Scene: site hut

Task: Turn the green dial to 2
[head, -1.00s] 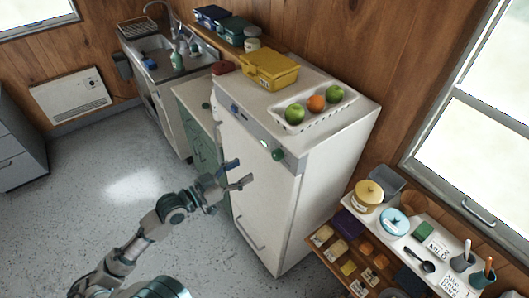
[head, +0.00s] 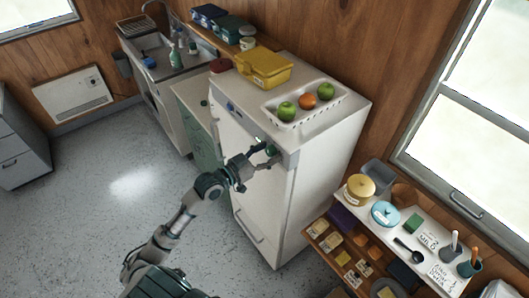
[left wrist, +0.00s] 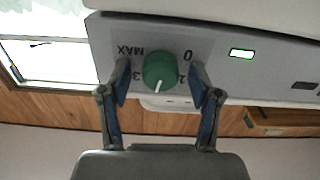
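The green dial (head: 271,150) is on the front panel of the white fridge-like cabinet (head: 318,190), near its top edge. In the left wrist view the dial (left wrist: 159,69) shows a white pointer line aimed down the picture. Upside-down marks around it include MAX, 0 and 3; a mark at the right is partly covered, and I cannot read a 2. My left gripper (head: 263,158) is at the dial. In the left wrist view its open fingers (left wrist: 161,76) stand on either side of the dial, with gaps visible. My right gripper is not in view.
A lit display (left wrist: 241,54) is on the same panel. A white tray with fruit (head: 334,111) and a yellow box (head: 263,66) are on the cabinet top. A shelf with jars and utensils (head: 411,219) stands to the right. The floor (head: 90,220) at left is clear.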

